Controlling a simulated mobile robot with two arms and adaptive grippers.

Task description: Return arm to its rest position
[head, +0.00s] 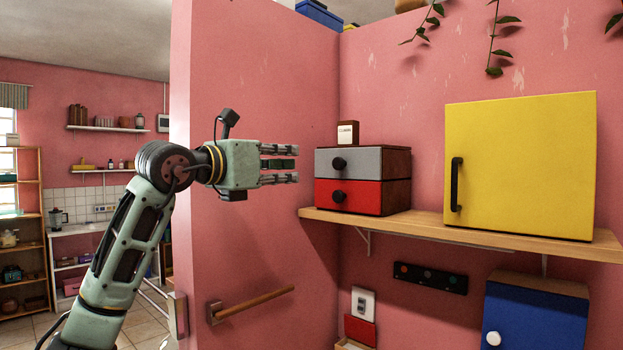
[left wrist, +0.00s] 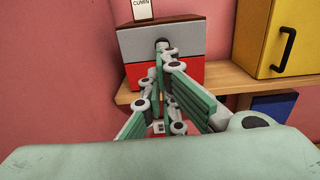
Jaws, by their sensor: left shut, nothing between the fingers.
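My left arm (head: 127,245) comes in from the lower left of the head view, green-grey with dark joints. It is bent at the elbow, and its left gripper (head: 296,164) points right, level with the small drawer box (head: 396,178) and in front of it in the view. In the left wrist view the fingers (left wrist: 165,75) run forward and come together in front of the drawer box (left wrist: 190,42). The gripper is shut and holds nothing. Its exact distance from the box cannot be told. My right gripper is not in view.
The drawer box, with a grey and a red drawer, stands on a wooden shelf (head: 430,224) beside a yellow cabinet (head: 520,165). A small labelled cumin box (head: 347,133) stands on top. A blue cabinet (head: 535,318) is below. A wooden rail (head: 253,303) is on the pink wall.

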